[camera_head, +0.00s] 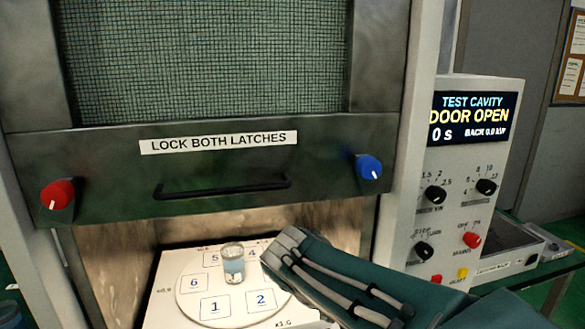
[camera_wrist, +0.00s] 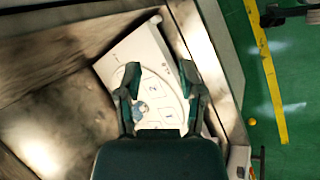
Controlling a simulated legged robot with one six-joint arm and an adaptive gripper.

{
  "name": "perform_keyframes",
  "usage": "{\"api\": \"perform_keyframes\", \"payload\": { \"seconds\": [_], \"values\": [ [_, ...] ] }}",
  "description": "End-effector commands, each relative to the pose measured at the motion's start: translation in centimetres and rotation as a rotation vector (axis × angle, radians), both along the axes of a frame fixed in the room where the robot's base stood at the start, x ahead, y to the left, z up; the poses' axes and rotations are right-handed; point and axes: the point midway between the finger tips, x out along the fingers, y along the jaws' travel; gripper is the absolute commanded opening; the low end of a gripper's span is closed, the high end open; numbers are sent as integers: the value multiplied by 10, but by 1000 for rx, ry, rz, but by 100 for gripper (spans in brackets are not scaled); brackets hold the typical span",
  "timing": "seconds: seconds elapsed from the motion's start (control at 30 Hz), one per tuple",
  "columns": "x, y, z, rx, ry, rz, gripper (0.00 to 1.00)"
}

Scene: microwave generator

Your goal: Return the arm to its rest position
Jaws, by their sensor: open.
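My arm reaches in from the lower right of the head view. My gripper (camera_head: 281,250) is over the right part of the round numbered plate (camera_head: 190,302), just right of a small glass beaker (camera_head: 233,266) with a pale blue band. The beaker stands upright near the middle of the plate, apart from the gripper in this view. In the wrist view the gripper (camera_wrist: 160,72) is open, its two fingers spread. The beaker (camera_wrist: 141,112) shows low between them, nearer the left finger. Nothing is seen held.
The raised door (camera_head: 220,190) with a handle (camera_head: 222,187), red knob (camera_head: 57,194) and blue knob (camera_head: 368,167) hangs above the cavity. A control panel (camera_head: 450,200) reading DOOR OPEN stands at right, close behind my arm. A frame post (camera_head: 405,130) is between them.

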Motion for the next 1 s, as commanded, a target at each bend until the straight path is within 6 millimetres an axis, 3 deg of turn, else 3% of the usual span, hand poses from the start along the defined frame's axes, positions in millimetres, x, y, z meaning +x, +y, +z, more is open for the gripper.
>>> {"api": "perform_keyframes", "payload": {
  "seconds": [0.03,0.2,0.5,0.7,1.0],
  "values": [
    [-15,-17,3,71,-20,-86,49],
    [-65,-53,3,309,-83,-370,49],
    [-143,-84,-10,711,-214,-848,49],
    [-165,-86,-17,850,-261,-1003,49],
    [-166,-86,-18,861,-263,-1016,49]
  ]
}}
